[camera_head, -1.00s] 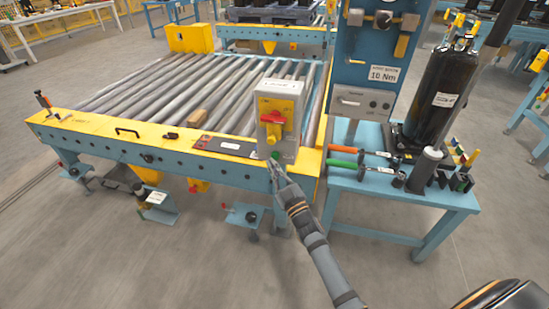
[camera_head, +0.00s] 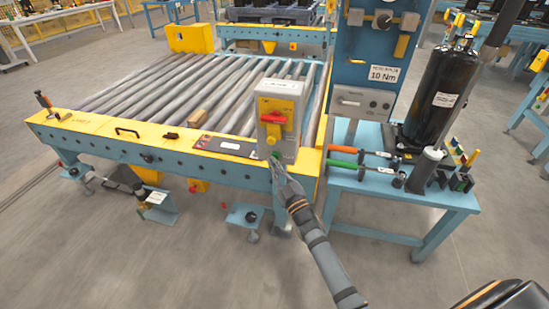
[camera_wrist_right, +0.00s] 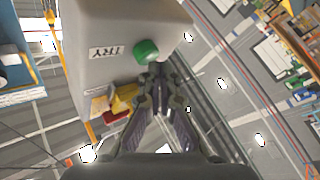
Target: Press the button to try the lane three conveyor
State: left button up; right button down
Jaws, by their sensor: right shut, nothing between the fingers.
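A grey control box (camera_head: 281,115) stands at the front right corner of the roller conveyor (camera_head: 200,85). It carries a red and yellow switch (camera_head: 273,119) and a green button (camera_head: 276,154) low on its face. In the right wrist view the green button (camera_wrist_right: 146,51) sits beside a label reading "TRY". My right gripper (camera_head: 277,162) is shut and empty, with its tips right at the green button. In the right wrist view the fingertips (camera_wrist_right: 160,70) are just by the button's edge; whether they touch it I cannot tell. My left gripper is not in view.
A blue bench (camera_head: 400,195) to the right holds a black cylinder (camera_head: 443,90) and tools with orange and green handles. A small brown block (camera_head: 197,117) lies on the rollers.

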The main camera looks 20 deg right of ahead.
jog(key=shift+w+d, duration=0.3)
jog(key=shift+w, duration=0.15)
dwell(0.6)
jog(key=shift+s+a, duration=0.1)
jog(key=shift+s+a+p, duration=0.4)
jog(key=shift+s+a, duration=0.05)
jog(key=shift+s, duration=0.25)
jog(key=s+a, duration=0.1)
jog(key=s+a+p, duration=0.1)
jog(key=s+p, duration=0.1)
jog(key=s, duration=0.1)
jog(key=shift+s+a, duration=0.1)
jog(key=shift+a, duration=0.3)
dwell(0.6)
